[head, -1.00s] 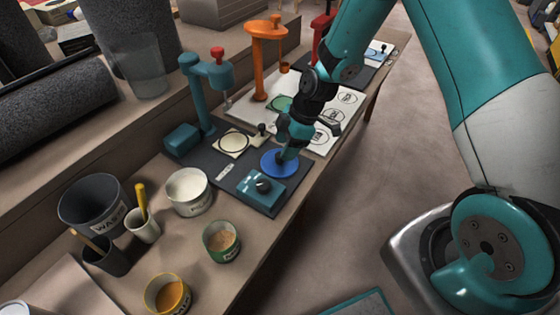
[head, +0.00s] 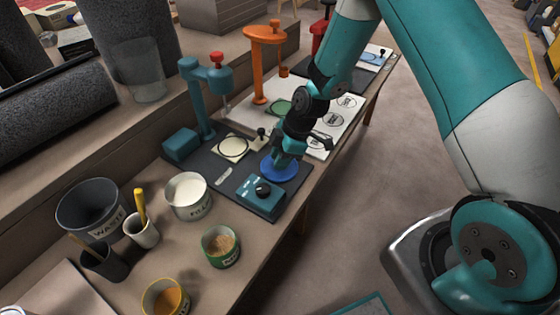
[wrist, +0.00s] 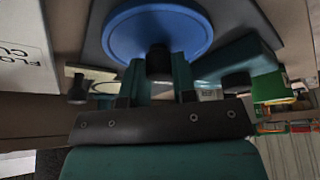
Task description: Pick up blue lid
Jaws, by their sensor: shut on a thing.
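The blue lid (head: 280,169) is a round disc at the right edge of the dark mat (head: 222,176). My gripper (head: 283,156) is above it, reaching down. In the wrist view the lid (wrist: 157,30) fills the top middle, with a dark knob (wrist: 159,62) at its centre. My gripper (wrist: 160,75) is shut on this knob, one teal finger on each side. In the head view the fingers hide the knob. I cannot tell whether the lid touches the mat or hangs just above it.
A teal box with a black knob (head: 261,196) stands close in front of the lid. A teal stand (head: 206,100) and an orange stand (head: 261,70) rise behind. A green tub (head: 221,247), a white tub (head: 188,196) and a waste bucket (head: 92,212) stand at the left.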

